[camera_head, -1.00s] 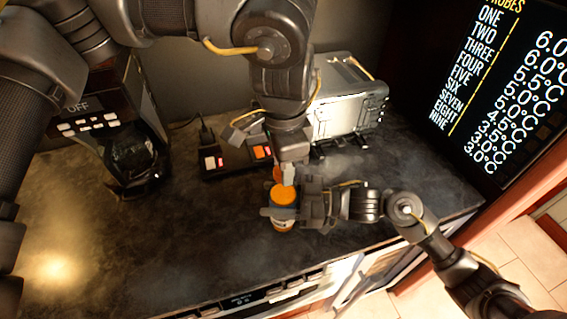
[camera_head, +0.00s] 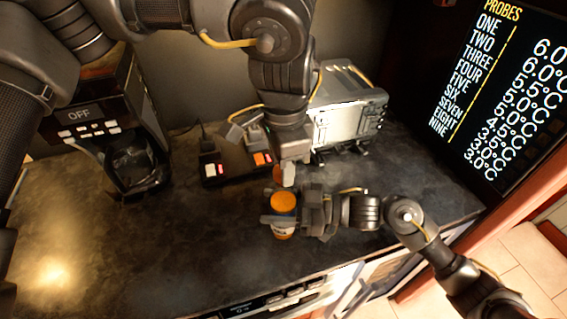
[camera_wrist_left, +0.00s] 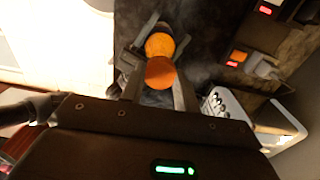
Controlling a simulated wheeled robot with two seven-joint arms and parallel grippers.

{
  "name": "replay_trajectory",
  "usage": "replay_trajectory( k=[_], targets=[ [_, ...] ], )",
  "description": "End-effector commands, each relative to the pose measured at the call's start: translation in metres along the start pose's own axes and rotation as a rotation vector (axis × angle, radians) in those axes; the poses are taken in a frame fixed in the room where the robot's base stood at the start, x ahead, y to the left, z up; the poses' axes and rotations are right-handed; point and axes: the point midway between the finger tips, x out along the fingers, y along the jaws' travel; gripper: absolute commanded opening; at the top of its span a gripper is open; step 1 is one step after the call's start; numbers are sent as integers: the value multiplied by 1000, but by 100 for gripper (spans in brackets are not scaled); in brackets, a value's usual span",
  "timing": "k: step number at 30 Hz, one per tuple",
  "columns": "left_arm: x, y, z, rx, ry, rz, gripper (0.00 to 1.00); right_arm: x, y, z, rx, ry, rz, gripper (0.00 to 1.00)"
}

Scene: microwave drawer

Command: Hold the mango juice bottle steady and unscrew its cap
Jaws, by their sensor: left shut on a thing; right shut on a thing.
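The mango juice bottle (camera_head: 283,231) stands upright on the dark counter, its round top bright orange. My right gripper (camera_head: 281,219) is shut around its body from the right and hides part of it. My left gripper (camera_head: 282,178) comes down from above, shut on a darker orange cap (camera_head: 277,171), partly hidden by a finger. The cap is apart from the bottle, just behind and above its top in the head view. In the left wrist view the cap (camera_wrist_left: 160,73) sits between my left fingers, with the bottle's orange top (camera_wrist_left: 159,44) just beyond it.
A toaster-like metal appliance (camera_head: 345,122) and a power strip (camera_head: 232,168) stand behind the grippers. A coffee maker (camera_head: 105,125) is at the left. The counter (camera_head: 150,245) is clear at front left. A screen (camera_head: 500,85) stands at the right.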

Motion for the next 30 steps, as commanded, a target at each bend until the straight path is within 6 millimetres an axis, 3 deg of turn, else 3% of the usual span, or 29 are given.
replay_trajectory(
  k=[10, 17, 18, 24, 30],
  targets=[
    [-36, 0, 0, -1, 1, -2, 4, 0, 0, 0, 0, -1, 0, 0],
    [-40, 0, 0, 0, 0, 0, 4, 0, 0, 0, 0, -1, 0, 0],
    [-40, 0, 0, 0, 0, 0, 4, 0, 0, 0, 0, 0, 0, 54],
    [-39, 0, 0, 0, 0, 0, 4, 0, 0, 0, 0, 0, 0, 78],
    [-39, 0, 0, 0, 0, 0, 4, 0, 0, 0, 0, 0, 0, 78]
  ],
)
